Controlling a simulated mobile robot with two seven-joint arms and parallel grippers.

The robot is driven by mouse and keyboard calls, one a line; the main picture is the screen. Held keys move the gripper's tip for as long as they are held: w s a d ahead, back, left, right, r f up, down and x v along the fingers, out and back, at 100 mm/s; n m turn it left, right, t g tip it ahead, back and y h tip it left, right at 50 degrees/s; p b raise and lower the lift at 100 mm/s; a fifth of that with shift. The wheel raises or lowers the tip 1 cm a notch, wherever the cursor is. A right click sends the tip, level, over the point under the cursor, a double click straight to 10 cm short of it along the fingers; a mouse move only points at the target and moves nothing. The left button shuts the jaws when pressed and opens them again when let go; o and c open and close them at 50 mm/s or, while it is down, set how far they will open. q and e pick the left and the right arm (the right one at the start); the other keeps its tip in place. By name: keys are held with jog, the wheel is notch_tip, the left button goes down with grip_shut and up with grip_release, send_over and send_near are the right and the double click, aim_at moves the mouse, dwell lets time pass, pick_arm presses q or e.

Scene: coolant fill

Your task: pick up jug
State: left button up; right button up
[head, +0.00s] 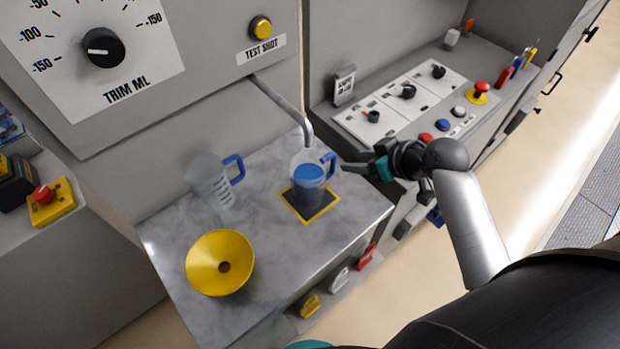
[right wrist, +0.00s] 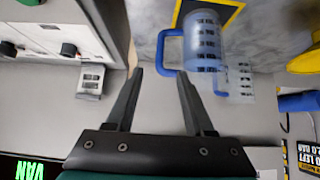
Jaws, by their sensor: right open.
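A clear jug (head: 308,187) with a blue handle and blue liquid stands upright on a black pad with a yellow border (head: 320,210), below the metal spout. In the right wrist view the jug (right wrist: 204,42) lies just beyond the fingertips, and its blue handle (right wrist: 170,50) is near the gap between them. A second clear jug (head: 209,186) with a blue handle stands to the left on the marble top and looks empty. My right gripper (head: 360,161) is open and empty, just right of the filled jug's handle and apart from it.
A yellow funnel (head: 220,263) lies on the marble top (head: 277,265) at the front left. The spout (head: 290,108) hangs over the filled jug. A control panel (head: 405,98) with knobs and buttons is behind my right gripper. Coloured clips (head: 339,279) sit below the marble's front edge.

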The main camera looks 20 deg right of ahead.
aim_at(335, 161)
jog(key=b+x, duration=0.1)
jog(key=x, duration=0.7)
jog(key=shift+w+a+f, duration=0.15)
jog(key=shift+f, duration=0.1)
jog(key=shift+b+x, duration=0.55)
jog(key=shift+x, duration=2)
jog(key=shift+c, duration=0.2)
grip_shut()
